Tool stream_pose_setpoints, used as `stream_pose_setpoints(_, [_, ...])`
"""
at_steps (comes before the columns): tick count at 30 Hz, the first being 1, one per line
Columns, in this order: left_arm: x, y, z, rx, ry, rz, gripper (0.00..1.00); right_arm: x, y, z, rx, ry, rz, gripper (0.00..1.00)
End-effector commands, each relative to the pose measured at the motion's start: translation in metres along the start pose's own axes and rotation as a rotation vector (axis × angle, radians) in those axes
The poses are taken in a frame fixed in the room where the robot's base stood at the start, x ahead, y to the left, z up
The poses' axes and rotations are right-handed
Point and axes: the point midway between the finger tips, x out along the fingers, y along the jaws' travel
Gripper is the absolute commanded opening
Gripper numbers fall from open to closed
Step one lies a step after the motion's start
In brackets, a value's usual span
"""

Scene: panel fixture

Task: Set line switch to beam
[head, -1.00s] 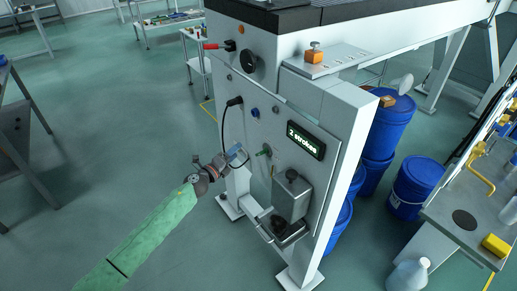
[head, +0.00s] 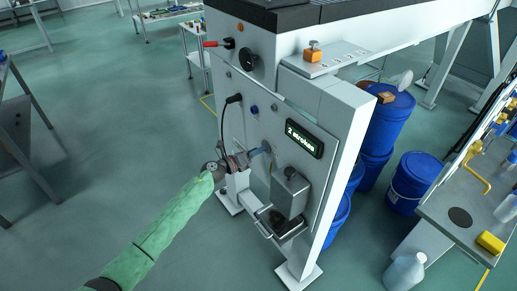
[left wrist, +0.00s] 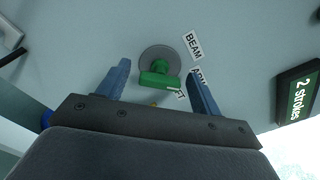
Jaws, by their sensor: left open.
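The line switch is a green knob (left wrist: 157,76) on a round grey plate on the panel. In the left wrist view a label (left wrist: 193,46) reading BEAM is up and right of it. Two more labels lie below that one, partly covered by a finger. I cannot tell which label the knob points at. My left gripper (head: 266,149) is open in front of the panel face. In the left wrist view its two blue fingers stand either side of the knob, with gaps showing. In the head view the gripper hides the knob. My right gripper is not in view.
A display (head: 305,139) reading "2 strokes" is right of the gripper. A grey box-like unit (head: 290,192) juts out below it. A black plug with a cable (head: 233,99) and a blue button (head: 254,109) are above. A red-handled lever (head: 212,44) is higher up.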

Motion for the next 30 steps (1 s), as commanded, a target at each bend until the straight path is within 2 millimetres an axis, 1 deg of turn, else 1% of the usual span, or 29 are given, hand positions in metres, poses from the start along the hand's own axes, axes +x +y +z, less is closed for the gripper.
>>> stream_pose_setpoints(1, [0.0047, -0.0009, 0.0005, -0.002, 0.0, 0.0, 0.65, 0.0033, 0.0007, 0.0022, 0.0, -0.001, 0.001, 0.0])
stream_pose_setpoints(5, [0.0103, -0.0003, -0.0002, -0.001, 0.0, 0.0, 0.65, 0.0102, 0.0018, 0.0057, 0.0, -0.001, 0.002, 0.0])
stream_pose_setpoints(14, [0.0121, 0.0002, -0.0007, -0.001, 0.0, 0.0, 0.65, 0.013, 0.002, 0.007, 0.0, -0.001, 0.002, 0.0])
stream_pose_setpoints(15, [0.012, 0.0002, -0.0007, -0.001, 0.0, 0.0, 0.62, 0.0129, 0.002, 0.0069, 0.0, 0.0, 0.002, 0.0])
stream_pose_setpoints(17, [0.012, 0.0002, -0.0007, -0.001, 0.0, 0.0, 0.5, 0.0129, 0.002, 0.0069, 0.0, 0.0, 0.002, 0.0])
stream_pose_setpoints(21, [0.012, 0.0002, -0.0006, -0.001, 0.0, 0.0, 0.22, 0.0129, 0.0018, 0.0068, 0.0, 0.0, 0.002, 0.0])
stream_pose_setpoints(22, [0.0119, 0.0002, -0.0006, -0.001, 0.0, 0.0, 0.21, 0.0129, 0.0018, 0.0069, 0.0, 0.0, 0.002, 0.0])
stream_pose_setpoints(30, [0.0118, -0.0001, 0.0, -0.027, 0.0, 0.001, 0.21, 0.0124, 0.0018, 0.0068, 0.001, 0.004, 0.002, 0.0])
